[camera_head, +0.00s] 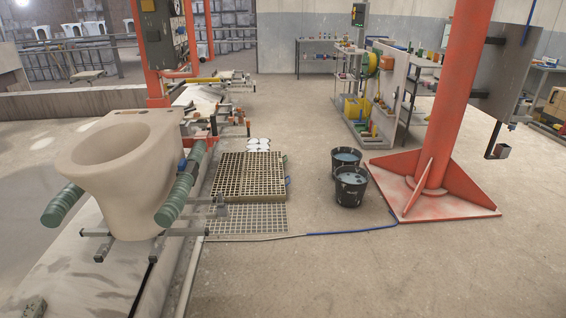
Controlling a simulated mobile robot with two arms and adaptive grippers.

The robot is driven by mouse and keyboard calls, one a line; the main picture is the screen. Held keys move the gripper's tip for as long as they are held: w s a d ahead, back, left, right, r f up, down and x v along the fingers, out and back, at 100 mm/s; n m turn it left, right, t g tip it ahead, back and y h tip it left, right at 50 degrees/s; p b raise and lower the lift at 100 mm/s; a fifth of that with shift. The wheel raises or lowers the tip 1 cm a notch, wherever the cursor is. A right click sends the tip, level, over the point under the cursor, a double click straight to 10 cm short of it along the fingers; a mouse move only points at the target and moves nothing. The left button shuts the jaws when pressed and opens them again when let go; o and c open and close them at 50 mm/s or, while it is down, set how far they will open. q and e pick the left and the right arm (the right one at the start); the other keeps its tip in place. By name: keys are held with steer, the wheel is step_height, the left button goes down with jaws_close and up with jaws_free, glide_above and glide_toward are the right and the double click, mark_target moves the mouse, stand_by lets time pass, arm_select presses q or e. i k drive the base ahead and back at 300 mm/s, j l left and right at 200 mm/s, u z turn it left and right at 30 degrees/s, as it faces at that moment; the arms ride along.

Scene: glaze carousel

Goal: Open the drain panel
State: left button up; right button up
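Two grid panels lie on the floor near the middle of the view. The far one is a brownish, thicker-looking grating (262,172). The near one is a flat, pale grey mesh panel (258,222), right in front of it. Both look flat and closed, and I cannot tell which of them is the drain panel. A small grey metal part (221,205) stands over the left side, where the two panels meet. Small blue parts (288,182) show at the far grating's right edge. Neither of my grippers is in view.
A beige toilet bowl (125,175) sits on a carousel arm with green rollers at left. Two dark buckets (351,190) stand right of the gratings. A hose (350,231) crosses the floor in front. A red column (452,110) stands at right. The front floor is clear.

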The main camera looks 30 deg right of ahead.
mark_target(259, 157)
steer(key=i+l+z, duration=0.7)
steer(key=i, duration=1.1)
steer(key=i+l+z, duration=0.1)
steer(key=i+z, duration=0.15)
steer(key=i, duration=1.1)
